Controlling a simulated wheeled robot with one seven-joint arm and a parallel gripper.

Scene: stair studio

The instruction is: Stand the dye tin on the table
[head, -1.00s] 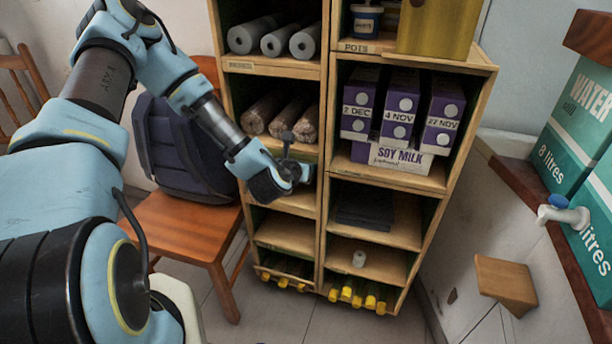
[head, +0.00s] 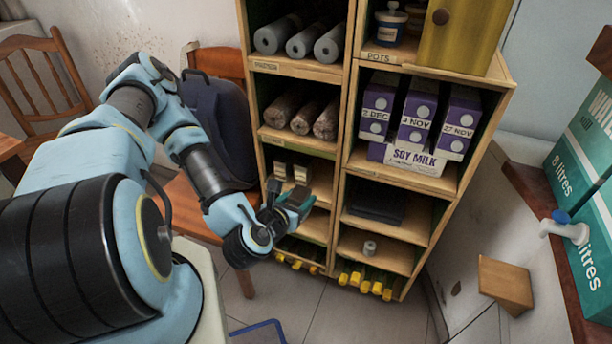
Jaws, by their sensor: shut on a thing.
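My gripper (head: 292,200) is in front of the lower left bays of the shelf unit, with its fingers pointing up and right. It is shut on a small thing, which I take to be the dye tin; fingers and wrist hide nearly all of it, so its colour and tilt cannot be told. A brown wooden edge (head: 8,150), perhaps the table, shows at the far left; the rest of it is out of view.
The wooden shelf unit (head: 347,150) holds grey rolls, brown rolls, purple cartons (head: 415,110) and a small grey cylinder (head: 370,247). A chair with a dark backpack (head: 220,125) stands behind my arm. Water boxes (head: 580,180) are at the right. Floor is open in front.

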